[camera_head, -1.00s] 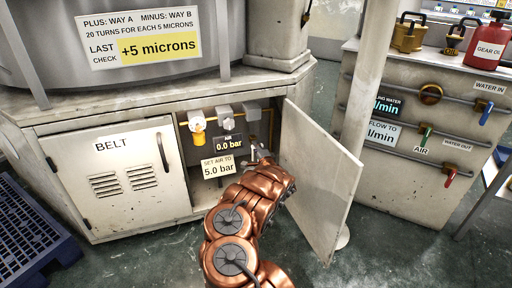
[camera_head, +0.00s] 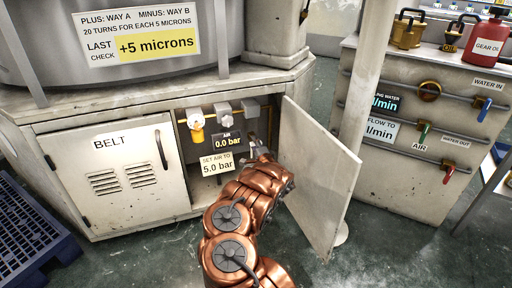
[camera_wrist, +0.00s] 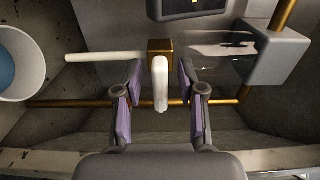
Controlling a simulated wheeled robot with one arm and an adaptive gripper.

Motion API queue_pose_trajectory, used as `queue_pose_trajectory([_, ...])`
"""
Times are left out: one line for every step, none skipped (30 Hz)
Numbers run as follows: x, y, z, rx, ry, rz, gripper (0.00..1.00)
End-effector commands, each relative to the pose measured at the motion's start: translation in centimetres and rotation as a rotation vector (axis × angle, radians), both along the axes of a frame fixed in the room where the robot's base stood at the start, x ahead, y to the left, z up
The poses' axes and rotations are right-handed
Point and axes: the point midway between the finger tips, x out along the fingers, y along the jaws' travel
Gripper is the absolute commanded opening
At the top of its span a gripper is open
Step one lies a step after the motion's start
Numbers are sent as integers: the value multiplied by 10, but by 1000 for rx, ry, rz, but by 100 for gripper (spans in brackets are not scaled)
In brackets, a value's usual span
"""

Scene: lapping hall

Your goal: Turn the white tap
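The white tap (camera_wrist: 160,84) shows in the wrist view as a short white lever on a brass block (camera_wrist: 160,47), on a brass pipe run. My gripper (camera_wrist: 161,76) is open, with one purple-padded finger on each side of the lever. A visible gap remains between the lever and each finger. In the head view my gripper (camera_head: 257,147) is inside the open cabinet, right of the 0.0 bar display (camera_head: 228,141). The tap itself is hidden or too small to make out there.
The open cabinet door (camera_head: 318,180) stands right of my arm. A white rod (camera_wrist: 105,57) extends left from the brass block. A grey box (camera_wrist: 278,58) is at the right and a white cup-like part (camera_wrist: 20,65) at the left. The "SET AIR TO 5.0 bar" label (camera_head: 217,164) hangs below the display.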

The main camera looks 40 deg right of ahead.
Motion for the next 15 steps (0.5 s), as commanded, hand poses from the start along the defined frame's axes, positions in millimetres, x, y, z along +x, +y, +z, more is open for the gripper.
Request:
queue_pose_trajectory([-1, 0, 0, 1, 0, -1, 40])
queue_pose_trajectory([-2, 0, 0, 2, 0, -2, 40])
queue_pose_trajectory([-3, -1, -1, 3, 0, -3, 40])
queue_pose_trajectory([-4, 0, -1, 4, 0, -3, 40])
queue_pose_trajectory([-5, 0, -1, 4, 0, -4, 40])
queue_pose_trajectory([-7, 0, -1, 5, 0, -4, 40])
queue_pose_trajectory([-9, 1, -1, 5, -1, -5, 40])
queue_pose_trajectory([-10, 1, 0, 4, -2, -5, 40])
queue_pose_trajectory([-13, 1, 0, 5, -2, -6, 40])
queue_pose_trajectory([-14, 3, 0, 5, -2, -5, 40])
queue_pose_trajectory([-16, 4, 0, 6, -2, -5, 40])
queue_pose_trajectory([-18, 5, -1, 6, -2, -5, 40])
queue_pose_trajectory([-20, 6, -1, 7, -2, -4, 40])
queue_pose_trajectory([-21, 7, 0, 5, -2, -3, 40])
queue_pose_trajectory([-23, 8, 2, 3, -5, -2, 40])
